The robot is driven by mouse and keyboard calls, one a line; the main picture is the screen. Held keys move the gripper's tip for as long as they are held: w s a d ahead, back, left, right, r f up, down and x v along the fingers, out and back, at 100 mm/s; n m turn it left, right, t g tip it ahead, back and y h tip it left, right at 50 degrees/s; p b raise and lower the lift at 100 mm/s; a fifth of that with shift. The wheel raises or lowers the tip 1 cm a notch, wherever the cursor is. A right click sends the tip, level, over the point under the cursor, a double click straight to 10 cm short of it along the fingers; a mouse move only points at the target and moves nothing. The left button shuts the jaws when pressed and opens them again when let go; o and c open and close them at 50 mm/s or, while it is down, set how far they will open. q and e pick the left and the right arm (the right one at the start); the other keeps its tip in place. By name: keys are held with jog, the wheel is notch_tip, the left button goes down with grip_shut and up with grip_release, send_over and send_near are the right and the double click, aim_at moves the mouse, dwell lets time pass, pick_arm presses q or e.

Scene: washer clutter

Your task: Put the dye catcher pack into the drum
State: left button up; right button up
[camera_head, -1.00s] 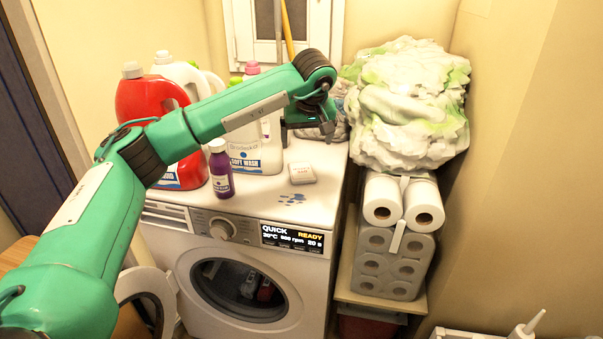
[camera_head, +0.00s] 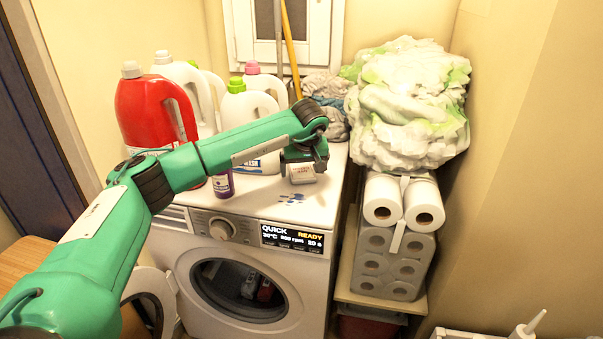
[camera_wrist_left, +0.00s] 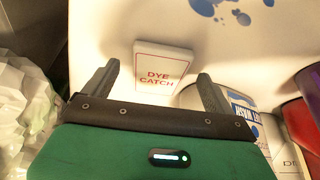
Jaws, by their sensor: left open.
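The dye catcher pack (camera_head: 303,178) is a small white box lying on the washer top near its front right. The left wrist view shows its red "DYE CATCH" lettering (camera_wrist_left: 162,75). My left gripper (camera_head: 304,160) is open just above and behind the pack, hiding part of it in the head view. In the left wrist view, the open fingers (camera_wrist_left: 158,74) lie on either side of the pack, with gaps beside it. The drum (camera_head: 235,285) shows through the washer's round front opening, with a few items inside. My right gripper is not seen.
A red bottle (camera_head: 150,110), white jugs (camera_head: 258,103) and a small purple bottle (camera_head: 223,184) stand left of my gripper. Blue spill spots (camera_head: 290,197) lie in front of the pack. Paper rolls (camera_head: 390,255) stand right of the washer. The round door (camera_head: 150,290) hangs open at left.

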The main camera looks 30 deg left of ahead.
pick_arm(q)
jog(key=shift+w+a+f, duration=0.15)
jog(key=shift+w+f, duration=0.1)
jog(key=shift+f, duration=0.25)
jog(key=c, duration=1.1)
jog(key=shift+r, duration=0.1)
